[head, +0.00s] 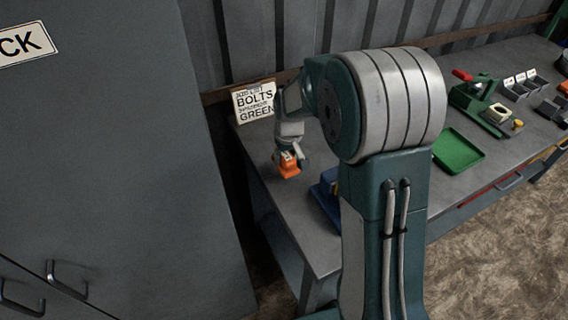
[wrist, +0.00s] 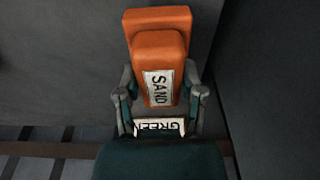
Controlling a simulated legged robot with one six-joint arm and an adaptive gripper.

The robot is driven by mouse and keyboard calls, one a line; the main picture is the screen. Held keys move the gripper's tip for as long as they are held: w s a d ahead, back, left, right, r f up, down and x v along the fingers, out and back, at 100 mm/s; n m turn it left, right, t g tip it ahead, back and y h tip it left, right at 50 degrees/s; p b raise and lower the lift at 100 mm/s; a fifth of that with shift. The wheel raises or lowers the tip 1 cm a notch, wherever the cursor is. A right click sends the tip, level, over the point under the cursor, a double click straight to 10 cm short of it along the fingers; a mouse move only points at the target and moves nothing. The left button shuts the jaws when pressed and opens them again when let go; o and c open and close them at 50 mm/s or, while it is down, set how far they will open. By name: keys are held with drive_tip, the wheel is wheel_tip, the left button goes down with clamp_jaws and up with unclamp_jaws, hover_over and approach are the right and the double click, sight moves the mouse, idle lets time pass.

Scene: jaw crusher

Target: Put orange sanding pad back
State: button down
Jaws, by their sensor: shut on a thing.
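The orange sanding pad (head: 289,166) is held in my gripper (head: 289,155) over the left end of the grey workbench. In the wrist view the orange pad (wrist: 158,52) carries a white label reading "SAND". The two fingers of my gripper (wrist: 161,95) are on either side of the pad, shut on it. I cannot tell from these views whether the pad touches the bench top.
A sign reading "BOLTS" and "GREEN" (head: 256,102) stands at the bench's back left corner. A blue item (head: 327,195) is partly hidden by my arm. A green tray (head: 457,151) and a green vise-like tool (head: 480,98) are to the right. A grey cabinet (head: 110,150) fills the left.

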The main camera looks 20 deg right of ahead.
sight(281, 165)
drive_tip(key=f, duration=0.1)
drive_tip(key=a+f, duration=0.1)
drive_tip(key=f, duration=0.1)
drive_tip(key=shift+w+f, duration=0.15)
drive_tip(key=shift+f, duration=0.05)
drive_tip(key=shift+a, duration=0.3)
drive_tip(key=shift+d+f, duration=0.15)
drive_tip(key=shift+d, duration=0.1)
drive_tip(key=shift+c, duration=1)
unclamp_jaws()
drive_tip(key=shift+d, duration=0.25)
drive_tip(key=shift+a, duration=0.2)
drive_tip(key=shift+a, duration=0.1)
